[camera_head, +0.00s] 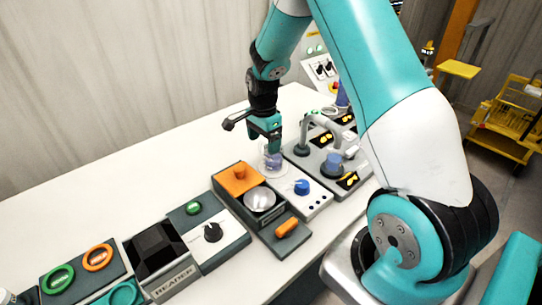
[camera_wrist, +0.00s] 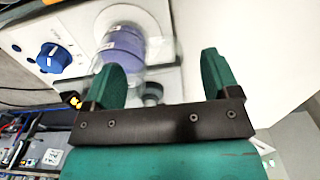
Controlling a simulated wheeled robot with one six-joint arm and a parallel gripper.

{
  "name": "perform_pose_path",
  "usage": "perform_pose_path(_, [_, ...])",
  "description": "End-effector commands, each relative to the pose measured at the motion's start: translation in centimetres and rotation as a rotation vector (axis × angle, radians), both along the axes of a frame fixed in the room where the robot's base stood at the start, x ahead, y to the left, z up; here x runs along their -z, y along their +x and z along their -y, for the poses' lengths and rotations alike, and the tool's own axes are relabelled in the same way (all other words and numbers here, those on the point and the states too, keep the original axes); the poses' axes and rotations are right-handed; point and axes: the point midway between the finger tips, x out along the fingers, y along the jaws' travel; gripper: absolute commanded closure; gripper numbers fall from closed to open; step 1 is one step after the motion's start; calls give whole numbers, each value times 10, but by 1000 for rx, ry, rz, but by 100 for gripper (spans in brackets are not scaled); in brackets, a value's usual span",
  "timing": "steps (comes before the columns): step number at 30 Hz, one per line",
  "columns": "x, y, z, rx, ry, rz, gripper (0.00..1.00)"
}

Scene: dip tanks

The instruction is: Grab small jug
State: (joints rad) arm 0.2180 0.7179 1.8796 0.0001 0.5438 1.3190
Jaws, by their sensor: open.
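In the wrist view the jug (camera_wrist: 124,45) shows beyond the left finger, on a round white base. My gripper (camera_wrist: 161,66) is open, with its two green fingers well apart. The jug lies off toward the left finger, not centred between the two. The left finger overlaps part of the jug, and I cannot tell whether they touch.
A white panel with a blue knob (camera_head: 302,187) stands close right of the jug. A grey unit (camera_head: 324,148) with a curved pipe and a blue-purple vessel (camera_head: 334,162) is farther right. A dark unit with an orange block (camera_head: 238,178) is at front left. Bare table lies behind.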

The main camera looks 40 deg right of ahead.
Motion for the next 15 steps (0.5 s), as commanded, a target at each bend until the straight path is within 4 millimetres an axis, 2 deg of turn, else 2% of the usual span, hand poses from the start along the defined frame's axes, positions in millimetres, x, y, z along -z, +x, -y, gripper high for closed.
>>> perform_pose_path(3, [20,-1,0,0,1,-4,18])
perform_pose_path(6, [32,0,0,0,1,-2,18])
perform_pose_path(15, [38,0,0,0,0,0,18])
